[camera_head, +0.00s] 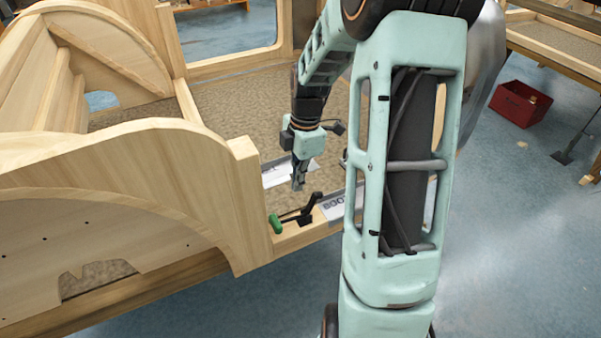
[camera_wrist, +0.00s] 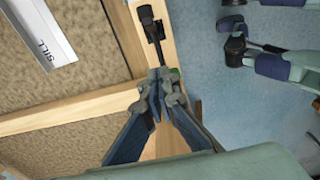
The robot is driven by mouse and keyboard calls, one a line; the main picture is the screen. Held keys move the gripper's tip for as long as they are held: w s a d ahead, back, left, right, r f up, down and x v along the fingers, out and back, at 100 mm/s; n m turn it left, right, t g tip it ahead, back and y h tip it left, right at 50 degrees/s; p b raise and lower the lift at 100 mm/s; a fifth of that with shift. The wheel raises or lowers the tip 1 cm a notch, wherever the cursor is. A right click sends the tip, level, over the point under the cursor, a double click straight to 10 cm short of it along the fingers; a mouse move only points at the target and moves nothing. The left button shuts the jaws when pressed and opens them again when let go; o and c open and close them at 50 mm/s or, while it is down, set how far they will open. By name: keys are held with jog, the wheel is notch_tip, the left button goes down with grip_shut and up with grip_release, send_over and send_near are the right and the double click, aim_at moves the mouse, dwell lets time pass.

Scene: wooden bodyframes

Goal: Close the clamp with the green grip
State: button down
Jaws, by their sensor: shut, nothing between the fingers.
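The clamp (camera_head: 304,213) is black and sits on the wooden rail at the frame's front corner. Its green grip (camera_head: 275,224) lies low at its left end, and a black part rises at its right end. My gripper (camera_head: 298,186) is shut and empty, a little above the clamp in the head view. In the wrist view my gripper's fingertips (camera_wrist: 166,80) cover much of the clamp's lower part. A bit of the green grip (camera_wrist: 175,73) shows just beside them, and the black clamp body (camera_wrist: 152,28) shows above them. I cannot tell whether they touch.
A tall curved wooden panel (camera_head: 130,185) stands close left of the clamp. A marked metal plate (camera_head: 333,209) lies right of it, and a plate reading SILL (camera_wrist: 40,35) shows in the wrist view. A red bin (camera_head: 520,104) stands on the floor at right.

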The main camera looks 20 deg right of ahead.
aim_at(308, 207)
notch_tip(308, 207, down, 5)
jog(key=shift+f, duration=0.1)
jog(key=shift+d+f+p, duration=0.15)
jog(key=shift+d, duration=0.4)
jog(key=shift+d+f+p, duration=0.15)
jog(key=shift+d, duration=0.4)
jog(key=shift+w+d+f, duration=0.1)
jog(key=shift+d+f, duration=0.15)
jog(key=shift+d, duration=0.25)
